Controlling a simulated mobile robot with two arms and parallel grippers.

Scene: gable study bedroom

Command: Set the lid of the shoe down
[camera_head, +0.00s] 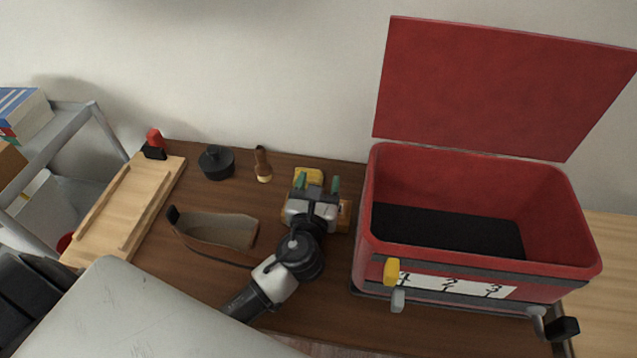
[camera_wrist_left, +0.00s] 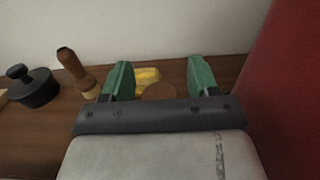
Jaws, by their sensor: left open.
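A red box (camera_head: 480,165) stands open on the right of the wooden desk. Its red lid (camera_head: 500,85) is raised and leans back near the wall. No shoe can be made out for certain. My left gripper (camera_head: 317,184) is left of the box, above the desk, with its green fingers apart. A yellow thing (camera_head: 309,174) lies just beyond the fingertips; it also shows in the left wrist view (camera_wrist_left: 147,75). A round brown thing (camera_wrist_left: 159,91) shows between the fingers, with nothing visibly gripped. A tan thing (camera_head: 344,216) is partly hidden under the gripper. My right gripper is not in view.
A black lidded pot (camera_head: 217,163) and a brown-handled tool (camera_head: 263,165) stand at the back. A wooden board (camera_head: 125,210) and a grey shelf (camera_head: 60,145) are at the left.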

